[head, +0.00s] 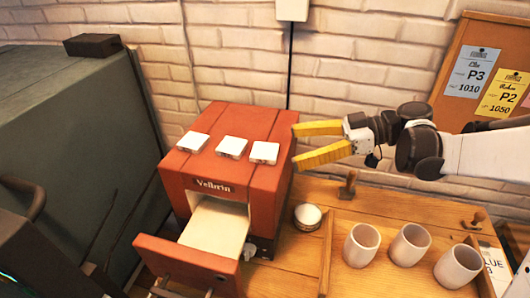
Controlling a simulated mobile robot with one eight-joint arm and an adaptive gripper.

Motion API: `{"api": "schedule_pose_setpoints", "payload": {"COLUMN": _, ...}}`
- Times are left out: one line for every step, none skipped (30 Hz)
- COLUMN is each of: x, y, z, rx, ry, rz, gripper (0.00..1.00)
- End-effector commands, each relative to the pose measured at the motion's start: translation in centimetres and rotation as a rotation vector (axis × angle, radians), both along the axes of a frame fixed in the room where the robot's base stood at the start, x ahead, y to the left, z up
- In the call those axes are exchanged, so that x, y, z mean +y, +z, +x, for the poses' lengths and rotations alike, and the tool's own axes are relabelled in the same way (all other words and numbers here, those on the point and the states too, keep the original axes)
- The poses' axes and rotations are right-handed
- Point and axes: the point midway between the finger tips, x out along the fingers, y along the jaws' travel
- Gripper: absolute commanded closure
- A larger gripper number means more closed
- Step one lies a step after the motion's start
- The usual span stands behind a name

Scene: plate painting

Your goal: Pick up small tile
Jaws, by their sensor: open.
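Three small white square tiles lie in a row on top of the red kiln (268,186): a left tile (193,142), a middle tile (231,146) and a right tile (264,152). My gripper (296,145), with yellow fingers, is open and empty. It points left, just right of the right tile in the picture. I cannot tell its exact height above the kiln top. The kiln's front door (185,264) is folded open, showing a pale, empty-looking chamber floor.
A wooden tray (327,250) with three pale cups stands at the right on the wooden table. A small round white-topped jar (307,216) is beside the kiln. A brick wall is behind, with a board of tags (470,75) at right. A large green-grey box (75,120) stands left.

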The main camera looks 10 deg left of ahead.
Motion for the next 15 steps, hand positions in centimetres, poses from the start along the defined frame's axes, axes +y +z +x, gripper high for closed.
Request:
{"api": "schedule_pose_setpoints", "payload": {"x": 0.7, "y": -0.3, "z": -0.1, "rx": 0.000, "ry": 0.003, "rz": 0.000, "gripper": 0.17}}
{"api": "schedule_pose_setpoints", "payload": {"x": 1.0, "y": -0.4, "z": -0.1, "rx": 0.001, "ry": 0.002, "rz": 0.000, "gripper": 0.17}}
{"api": "schedule_pose_setpoints", "payload": {"x": 1.3, "y": -0.5, "z": -0.1, "rx": 0.000, "ry": 0.000, "rz": -0.001, "gripper": 0.17}}
{"api": "schedule_pose_setpoints", "payload": {"x": 1.5, "y": -0.5, "z": -0.1, "rx": 0.000, "ry": 0.000, "rz": -0.001, "gripper": 0.17}}
{"api": "schedule_pose_setpoints", "payload": {"x": 1.6, "y": -0.5, "z": -0.1, "rx": 0.000, "ry": 0.000, "rz": -0.001, "gripper": 0.17}}
{"api": "schedule_pose_setpoints", "payload": {"x": 2.0, "y": -0.6, "z": -0.2, "rx": 0.000, "ry": 0.001, "rz": -0.001, "gripper": 0.17}}
{"api": "schedule_pose_setpoints", "payload": {"x": 2.3, "y": -0.7, "z": -0.3, "rx": 0.001, "ry": 0.002, "rz": -0.001, "gripper": 0.17}}
{"api": "schedule_pose_setpoints", "payload": {"x": 2.7, "y": -0.7, "z": -0.3, "rx": 0.000, "ry": 0.001, "rz": -0.001, "gripper": 0.17}}
{"api": "schedule_pose_setpoints", "payload": {"x": 3.4, "y": -0.8, "z": -0.4, "rx": 0.001, "ry": 0.002, "rz": -0.001, "gripper": 0.17}}
{"api": "schedule_pose_setpoints", "payload": {"x": 3.9, "y": -0.9, "z": -0.5, "rx": 0.001, "ry": 0.003, "rz": -0.001, "gripper": 0.17}}
{"api": "schedule_pose_setpoints", "payload": {"x": 4.4, "y": -1.0, "z": -0.5, "rx": 0.001, "ry": 0.002, "rz": -0.001, "gripper": 0.17}}
{"api": "schedule_pose_setpoints", "payload": {"x": 5.1, "y": -1.1, "z": -0.6, "rx": 0.001, "ry": 0.002, "rz": -0.002, "gripper": 0.17}}
{"api": "schedule_pose_setpoints", "payload": {"x": 5.5, "y": -1.2, "z": -0.6, "rx": 0.002, "ry": 0.003, "rz": -0.002, "gripper": 0.17}}
{"api": "schedule_pose_setpoints", "payload": {"x": 5.8, "y": -1.3, "z": -0.6, "rx": 0.001, "ry": 0.001, "rz": -0.002, "gripper": 0.17}}
{"api": "schedule_pose_setpoints", "payload": {"x": 6.2, "y": -1.4, "z": -0.6, "rx": 0.001, "ry": 0.000, "rz": -0.002, "gripper": 0.17}}
